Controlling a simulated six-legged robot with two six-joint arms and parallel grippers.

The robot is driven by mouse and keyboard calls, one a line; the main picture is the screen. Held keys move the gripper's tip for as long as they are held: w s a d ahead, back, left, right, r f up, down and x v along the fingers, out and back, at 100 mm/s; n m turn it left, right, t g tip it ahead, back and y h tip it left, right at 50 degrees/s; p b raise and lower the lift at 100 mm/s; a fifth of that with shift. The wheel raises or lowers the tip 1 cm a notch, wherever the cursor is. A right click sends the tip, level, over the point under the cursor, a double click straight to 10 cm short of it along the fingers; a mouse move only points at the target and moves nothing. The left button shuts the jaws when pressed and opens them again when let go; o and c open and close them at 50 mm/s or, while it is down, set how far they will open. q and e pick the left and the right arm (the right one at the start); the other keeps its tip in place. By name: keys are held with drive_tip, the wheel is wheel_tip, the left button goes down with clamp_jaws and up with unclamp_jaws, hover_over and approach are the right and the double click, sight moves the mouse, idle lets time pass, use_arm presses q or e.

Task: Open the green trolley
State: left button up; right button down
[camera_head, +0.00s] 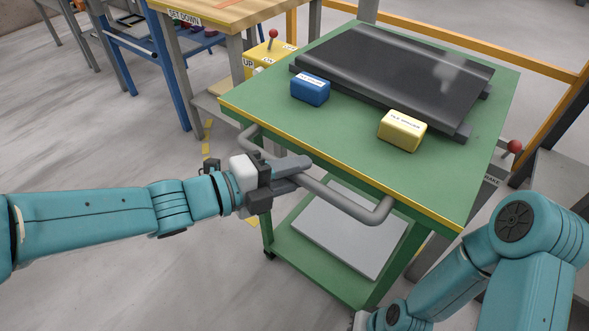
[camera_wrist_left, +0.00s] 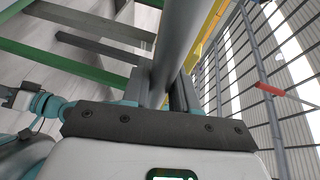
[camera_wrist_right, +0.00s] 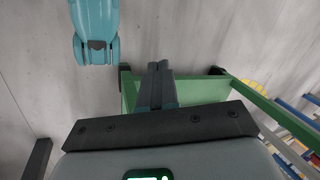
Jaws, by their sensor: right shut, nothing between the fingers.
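The green trolley (camera_head: 440,183) stands ahead of me, its top edged in yellow, with a grey bar handle (camera_head: 345,200) along its near side. The handle also runs up through the left wrist view (camera_wrist_left: 178,40). My left gripper (camera_head: 294,170) is at the handle, with its fingers on either side of the bar; whether they press on it is unclear. The right gripper's fingers are shut together and empty in the right wrist view (camera_wrist_right: 158,88), in front of green trolley framework (camera_wrist_right: 200,90). The right gripper is mostly out of sight at the bottom of the head view.
A wooden table (camera_head: 225,15) stands behind left. A red-knobbed lever (camera_head: 515,147) is at right.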

use_arm(q)
drive_tip(key=o, duration=0.3)
drive_tip(key=shift+p+v, duration=2.45)
drive_tip(key=shift+v, duration=5.75)
